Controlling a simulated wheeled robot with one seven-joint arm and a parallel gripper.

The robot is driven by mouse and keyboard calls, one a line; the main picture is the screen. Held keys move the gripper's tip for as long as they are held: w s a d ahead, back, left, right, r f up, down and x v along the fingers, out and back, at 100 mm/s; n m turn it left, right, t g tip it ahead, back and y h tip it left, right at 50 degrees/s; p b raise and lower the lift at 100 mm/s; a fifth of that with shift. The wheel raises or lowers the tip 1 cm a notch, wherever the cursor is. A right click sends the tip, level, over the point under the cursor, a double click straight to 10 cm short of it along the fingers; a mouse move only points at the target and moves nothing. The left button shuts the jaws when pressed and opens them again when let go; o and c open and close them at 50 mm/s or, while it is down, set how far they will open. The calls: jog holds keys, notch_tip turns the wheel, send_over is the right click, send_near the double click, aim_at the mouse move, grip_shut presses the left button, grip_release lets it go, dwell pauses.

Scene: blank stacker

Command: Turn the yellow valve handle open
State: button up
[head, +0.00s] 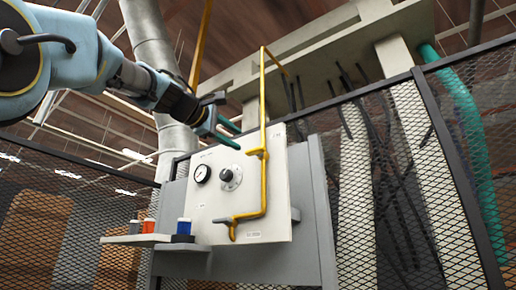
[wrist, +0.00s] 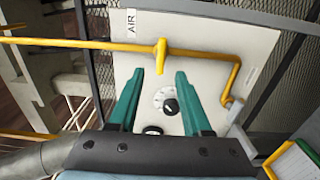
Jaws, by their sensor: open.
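The yellow valve handle (head: 256,152) is a short bar on the upright yellow pipe (head: 263,100), on the front of a pale panel (head: 270,220). It sticks out across the pipe. In the wrist view the handle (wrist: 161,57) stands crosswise to the pipe (wrist: 80,44), just past the fingertips and between their lines. My gripper (head: 237,137) is open and empty, in front of the panel's upper part, to the left of the handle. Its teal fingers also show in the wrist view (wrist: 160,75), apart from the handle. Nothing hides the handle.
A round gauge (head: 202,174) and a black knob (head: 230,177) sit on the panel, left of the pipe. The pipe bends left near the panel's bottom. A small shelf (head: 130,239) with coloured containers juts out at lower left. Mesh fencing (head: 400,180) flanks the panel.

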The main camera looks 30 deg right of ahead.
aim_at(253, 149)
jog(key=p+x, duration=0.3)
jog(key=x, duration=0.5)
jog(key=shift+w+d+p, duration=0.2)
jog(key=shift+d+p, duration=0.1)
jog(key=shift+p, duration=0.1)
jog(key=shift+x, duration=0.9)
jog(key=shift+a+f, duration=0.1)
jog(key=shift+f, duration=0.05)
grip_shut()
